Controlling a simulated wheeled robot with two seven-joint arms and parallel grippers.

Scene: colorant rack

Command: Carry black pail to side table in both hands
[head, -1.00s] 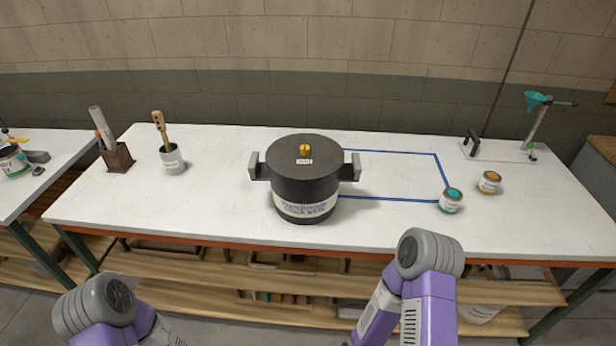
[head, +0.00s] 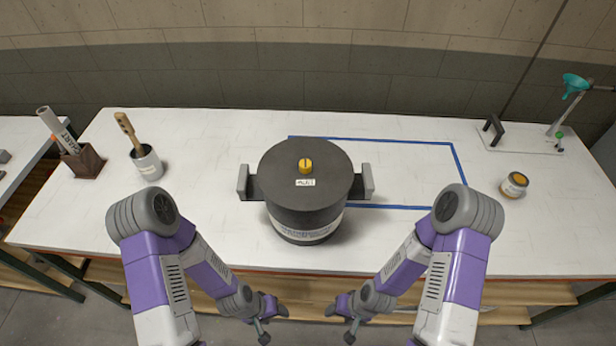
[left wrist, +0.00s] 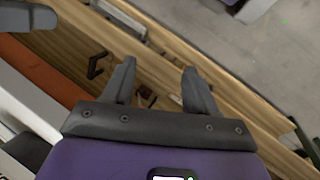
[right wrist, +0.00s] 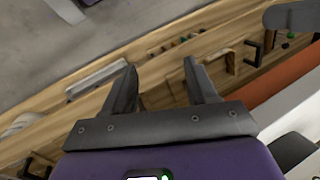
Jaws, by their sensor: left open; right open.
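The black pail (head: 304,185) stands upright on the white workbench (head: 210,130), near its front edge. It has a dark lid with a yellow knob (head: 305,165), a small label, and a grey handle on the left (head: 243,183) and on the right (head: 367,181). My left gripper (head: 264,328) is low in front of the bench, below and left of the pail. My right gripper (head: 350,328) is low below and right of it. Both are apart from the pail. In the left wrist view my left jaws (left wrist: 160,85) are open and empty; in the right wrist view my right jaws (right wrist: 162,82) are too.
A blue taped outline (head: 455,160) lies on the bench right of the pail. A small orange-topped can (head: 514,184) and a stand with a teal funnel (head: 575,84) are further right. A grey cup (head: 147,163) and a brown holder (head: 82,160) stand left. Part of another table (head: 15,140) shows far left.

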